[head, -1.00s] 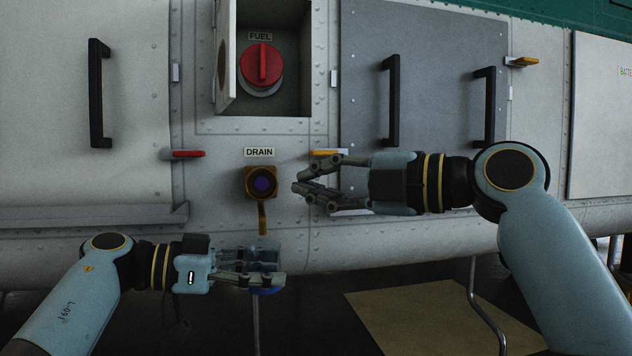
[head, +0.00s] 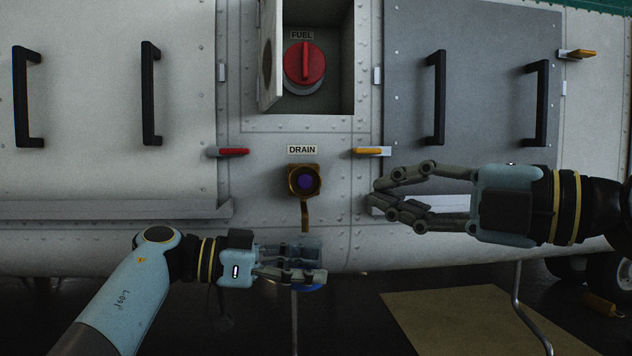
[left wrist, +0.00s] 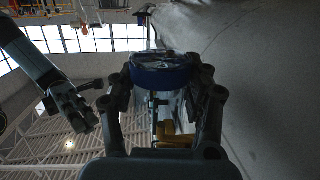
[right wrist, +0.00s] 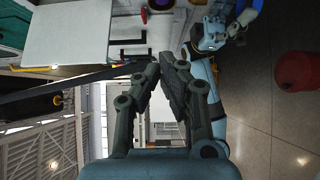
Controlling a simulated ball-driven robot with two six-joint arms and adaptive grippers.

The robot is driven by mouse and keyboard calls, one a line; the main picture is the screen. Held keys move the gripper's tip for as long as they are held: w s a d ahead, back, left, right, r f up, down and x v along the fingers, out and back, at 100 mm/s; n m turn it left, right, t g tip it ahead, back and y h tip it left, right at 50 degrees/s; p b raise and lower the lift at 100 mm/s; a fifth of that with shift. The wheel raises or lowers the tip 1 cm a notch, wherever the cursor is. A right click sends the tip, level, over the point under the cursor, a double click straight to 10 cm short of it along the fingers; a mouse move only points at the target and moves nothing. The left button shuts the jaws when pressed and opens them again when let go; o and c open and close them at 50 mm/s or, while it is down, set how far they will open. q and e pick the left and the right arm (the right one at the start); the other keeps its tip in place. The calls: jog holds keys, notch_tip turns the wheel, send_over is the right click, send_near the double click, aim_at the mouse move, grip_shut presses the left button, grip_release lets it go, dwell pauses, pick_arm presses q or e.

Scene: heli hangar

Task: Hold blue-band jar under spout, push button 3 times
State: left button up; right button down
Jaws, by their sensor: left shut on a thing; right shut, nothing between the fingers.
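The drain button (head: 305,181) is a purple disc in a brass housing below the DRAIN label. A brass spout (head: 305,215) hangs under it. My left gripper (head: 318,277) is shut on the clear blue-band jar (head: 305,243), below the spout. Fingers hide much of the jar; its blue part shows beneath them. The left wrist view shows the blue band (left wrist: 160,75) between the fingers. My right gripper (head: 376,198) is shut and empty, to the right of the button and apart from it. Its fingertips meet in the right wrist view (right wrist: 165,62).
An open FUEL hatch with a red knob (head: 304,64) is above the drain. A red latch (head: 233,152) and a yellow latch (head: 368,151) flank it. Black handles (head: 436,98) stick out from the panels. A red container (right wrist: 297,72) stands on the floor.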

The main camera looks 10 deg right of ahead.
dwell(0.3)
send_near(299, 177)
jog(key=w+a, duration=0.2)
jog(key=a, duration=0.4)
jog(key=shift+w+d+f, duration=0.1)
jog(key=shift+w+f, duration=0.05)
jog(key=shift+w, duration=0.35)
jog(key=shift+w, duration=1)
jog(key=shift+r, duration=0.25)
